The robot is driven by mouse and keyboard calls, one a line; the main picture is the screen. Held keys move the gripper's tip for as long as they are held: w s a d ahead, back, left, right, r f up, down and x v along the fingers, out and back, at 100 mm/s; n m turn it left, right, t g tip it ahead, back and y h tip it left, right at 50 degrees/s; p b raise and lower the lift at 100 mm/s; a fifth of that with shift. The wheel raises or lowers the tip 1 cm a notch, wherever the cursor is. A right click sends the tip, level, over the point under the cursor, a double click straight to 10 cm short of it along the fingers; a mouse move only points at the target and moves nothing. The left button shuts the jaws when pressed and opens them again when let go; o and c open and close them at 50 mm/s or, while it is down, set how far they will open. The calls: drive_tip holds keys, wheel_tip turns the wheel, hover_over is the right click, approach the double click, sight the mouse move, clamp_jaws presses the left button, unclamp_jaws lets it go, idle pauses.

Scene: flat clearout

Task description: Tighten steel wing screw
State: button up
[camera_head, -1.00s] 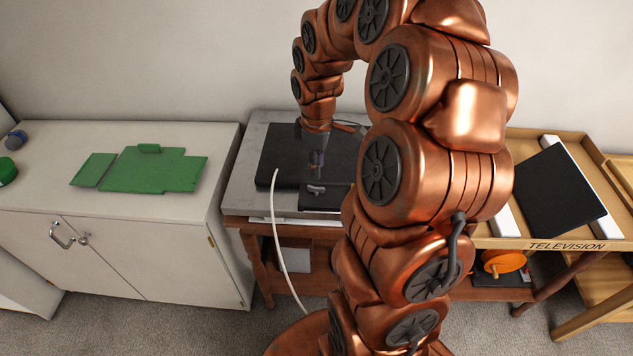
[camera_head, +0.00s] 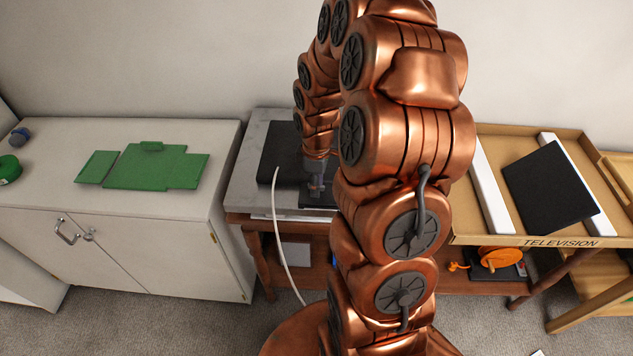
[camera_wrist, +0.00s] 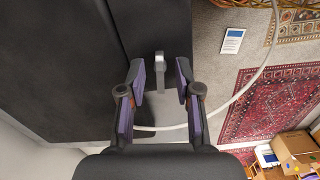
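A small grey metal piece (camera_wrist: 159,65), which looks like the steel wing screw, shows in the wrist view on a dark surface near a black plate's edge. My gripper (camera_wrist: 160,78) is open, with one purple-padded finger on each side of the piece. I cannot tell whether either pad touches it. In the head view my gripper (camera_head: 316,187) is low over the black equipment (camera_head: 280,158) on the grey-topped table, and the piece is hidden there.
A white cable (camera_head: 279,235) hangs over the table's front edge. A white cabinet (camera_head: 120,250) with flat green pieces (camera_head: 150,170) stands left. A wooden tray labelled "TELEVISION" (camera_head: 560,242) holds a black panel (camera_head: 550,187) at right. An orange reel (camera_head: 497,258) sits below it.

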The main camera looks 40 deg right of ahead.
drive_tip(key=shift+c, duration=0.2)
clamp_jaws()
drive_tip(key=shift+f+b, duration=0.1)
drive_tip(key=shift+b, duration=0.3)
drive_tip(key=m+b, duration=0.2)
drive_tip(key=shift+w+f+b, duration=0.1)
drive_tip(key=shift+f+b, duration=0.05)
drive_tip(key=shift+b, duration=0.2)
drive_tip(key=m+b, duration=0.2)
drive_tip(key=b, duration=0.1)
drive_tip(key=shift+m+b, duration=0.3)
drive_tip(key=m+b, duration=0.7)
drive_tip(key=m, duration=0.1)
drive_tip(key=m+b, duration=0.1)
drive_tip(key=m, duration=0.1)
drive_tip(key=m+b, duration=0.1)
drive_tip(key=shift+r+m, duration=0.25)
drive_tip(key=shift+m, duration=0.15)
